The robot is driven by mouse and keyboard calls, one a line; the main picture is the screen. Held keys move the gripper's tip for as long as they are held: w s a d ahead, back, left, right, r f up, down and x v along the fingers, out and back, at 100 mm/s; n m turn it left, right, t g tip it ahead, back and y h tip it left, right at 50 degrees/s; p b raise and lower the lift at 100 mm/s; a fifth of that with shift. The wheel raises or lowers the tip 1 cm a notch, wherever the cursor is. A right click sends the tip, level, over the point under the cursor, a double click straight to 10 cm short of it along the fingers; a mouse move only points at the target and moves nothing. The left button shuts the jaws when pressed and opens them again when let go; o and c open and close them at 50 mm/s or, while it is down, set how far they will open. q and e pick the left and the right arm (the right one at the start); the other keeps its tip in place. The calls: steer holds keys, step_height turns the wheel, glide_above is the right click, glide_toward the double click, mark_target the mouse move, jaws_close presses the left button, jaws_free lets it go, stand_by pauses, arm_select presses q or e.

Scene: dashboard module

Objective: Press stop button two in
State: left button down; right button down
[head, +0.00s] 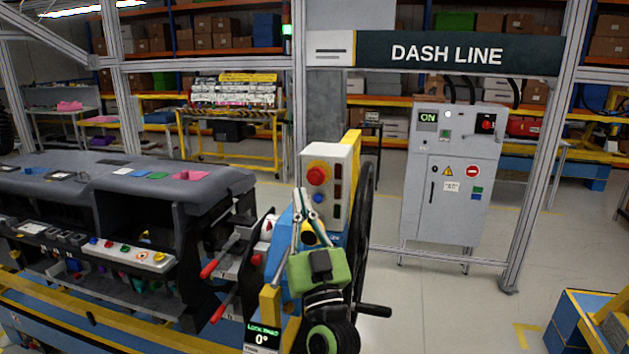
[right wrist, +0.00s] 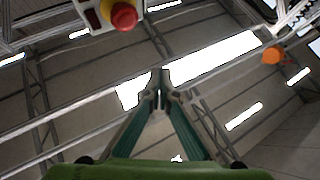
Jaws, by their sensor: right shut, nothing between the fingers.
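A red mushroom stop button (head: 318,175) sits on the upper front of a pale box on a post beside the dashboard. No number can be read on it. A red button on a yellow base (right wrist: 124,15) shows at the top of the right wrist view, left of the fingertips. My right gripper (head: 301,192) is green with its fingers pointing up, just below and left of the stop button in the head view. It is shut and empty, and its tips (right wrist: 160,76) meet. I cannot tell whether it touches the box. My left gripper is not in view.
The dashboard module (head: 215,181) with a strip of coloured buttons stands at left. Red-handled levers (head: 212,268) and a black wheel (head: 361,240) are close to my right gripper. A grey cabinet (head: 450,185) stands behind at right. The floor between is clear.

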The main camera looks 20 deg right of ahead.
mark_target(314, 185)
steer(key=shift+w+d+f+b, duration=0.1)
steer(key=shift+w+d+b, duration=0.3)
steer(key=shift+w+d, duration=0.5)
steer(key=shift+w+d+r+b, duration=0.1)
steer(key=shift+w+d+b, duration=0.4)
steer(key=shift+w, duration=0.7)
steer(key=shift+w+d+f+b, duration=0.1)
steer(key=shift+w+d+b, duration=0.25)
steer(key=shift+w+d, duration=0.6)
steer(key=shift+w+a, duration=0.1)
steer(key=shift+w, duration=0.05)
steer(key=shift+w, duration=0.3)
steer(key=shift+w+d, duration=0.3)
steer(key=shift+d, duration=0.1)
steer(key=shift+s+a+p, duration=0.3)
steer(key=shift+s+a, duration=0.2)
steer(key=shift+s, duration=0.2)
